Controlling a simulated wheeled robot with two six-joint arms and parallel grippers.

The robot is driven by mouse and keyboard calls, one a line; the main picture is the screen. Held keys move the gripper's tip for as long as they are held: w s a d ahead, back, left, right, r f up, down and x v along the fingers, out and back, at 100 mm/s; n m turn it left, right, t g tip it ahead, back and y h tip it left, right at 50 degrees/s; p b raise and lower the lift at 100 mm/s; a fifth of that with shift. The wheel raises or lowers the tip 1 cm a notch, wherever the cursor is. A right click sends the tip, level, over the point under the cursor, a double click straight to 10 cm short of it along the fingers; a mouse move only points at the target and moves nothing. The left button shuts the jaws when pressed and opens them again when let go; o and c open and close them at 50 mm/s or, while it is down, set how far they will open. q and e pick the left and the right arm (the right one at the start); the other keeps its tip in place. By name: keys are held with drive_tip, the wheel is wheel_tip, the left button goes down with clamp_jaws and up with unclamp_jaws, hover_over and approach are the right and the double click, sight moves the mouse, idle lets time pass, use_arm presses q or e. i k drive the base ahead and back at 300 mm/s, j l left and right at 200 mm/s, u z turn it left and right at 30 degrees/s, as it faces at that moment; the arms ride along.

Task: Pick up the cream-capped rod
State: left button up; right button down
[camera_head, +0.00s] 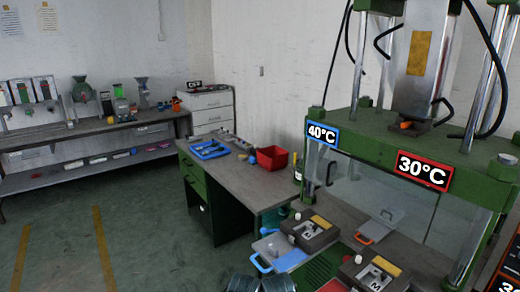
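I cannot pick out a cream-capped rod for certain. A small pale-topped piece (297,216) stands at the grey mould block (318,236) on the press bench, and a similar pale piece (358,260) shows at the nearer mould block (388,282). They are too small to tell whether either is a capped rod. A blue tray (208,149) with several small parts lies on the desk, and its contents are too small to name. Neither of my grippers can be made out. Dark rounded parts at the bottom edge seem to be my own arms.
The green press (400,140) with 40°C and 30°C signs stands at right. A red bin (272,157) sits on the green desk (262,185). A blue-handled plate (280,250) lies left of the mould block. Shelves stand at far left; the floor between is clear.

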sight(359, 259)
drive_tip(key=i+j+z, duration=0.15)
drive_tip(key=i+j, duration=0.5)
drive_tip(key=i, duration=0.25)
drive_tip(key=i+j+z, duration=0.15)
drive_tip(key=i+j, duration=0.6)
drive_tip(key=k, duration=0.55)
drive_tip(key=j+z, duration=0.1)
drive_tip(key=z, duration=1.9)
drive_tip(key=k+j, duration=0.3)
drive_tip(key=j, duration=0.25)
